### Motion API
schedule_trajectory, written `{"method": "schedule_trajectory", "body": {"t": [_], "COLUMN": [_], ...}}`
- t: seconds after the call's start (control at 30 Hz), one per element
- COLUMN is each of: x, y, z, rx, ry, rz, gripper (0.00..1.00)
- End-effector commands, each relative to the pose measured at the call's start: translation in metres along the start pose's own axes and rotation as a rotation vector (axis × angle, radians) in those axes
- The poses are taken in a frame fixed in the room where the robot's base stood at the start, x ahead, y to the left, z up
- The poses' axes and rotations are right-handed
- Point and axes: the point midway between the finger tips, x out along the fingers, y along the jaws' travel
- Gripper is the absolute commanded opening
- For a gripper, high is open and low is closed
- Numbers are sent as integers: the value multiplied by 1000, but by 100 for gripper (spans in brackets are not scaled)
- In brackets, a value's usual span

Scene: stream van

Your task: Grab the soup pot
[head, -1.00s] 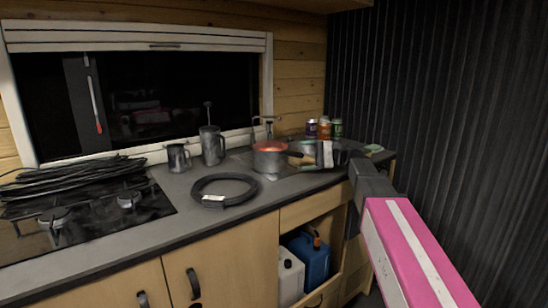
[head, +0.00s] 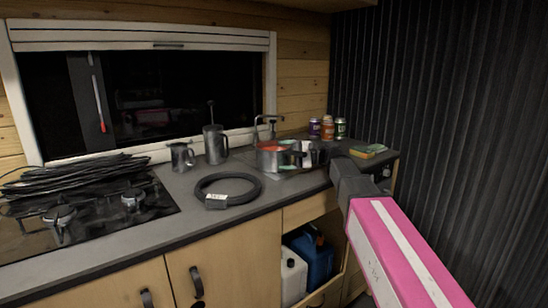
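The soup pot (head: 268,163) is a small metal pot with orange-red contents, standing at the sink area near the right end of the counter. My gripper (head: 301,153) is at the right side of the pot, where its handle was visible before. The handle is now mostly hidden by the gripper. The gripper is small and dark in this view, so I cannot tell whether its fingers are open or closed on the handle.
A coiled black hose (head: 228,190) lies left of the pot. A metal jug (head: 215,145) and a smaller mug (head: 182,156) stand behind it. Spice jars (head: 328,128) and a green-orange sponge (head: 368,151) are to the right. A faucet (head: 256,125) rises behind the pot.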

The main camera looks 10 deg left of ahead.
Motion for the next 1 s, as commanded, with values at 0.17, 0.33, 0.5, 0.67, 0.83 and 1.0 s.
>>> {"method": "schedule_trajectory", "body": {"t": [0.17, 0.33, 0.5, 0.67, 0.83, 1.0], "x": [0, 0, 0, 0, 0, 0], "y": [0, 2, 2, 2, -3, -20], "z": [0, -1, -1, -1, 1, 8], "rx": [0, 2, 3, 5, 5, 5], "ry": [0, 2, 1, 1, 0, 1], "rz": [0, 4, 2, 3, 2, 3], "gripper": [26, 0, 0, 0, 0, 0]}}
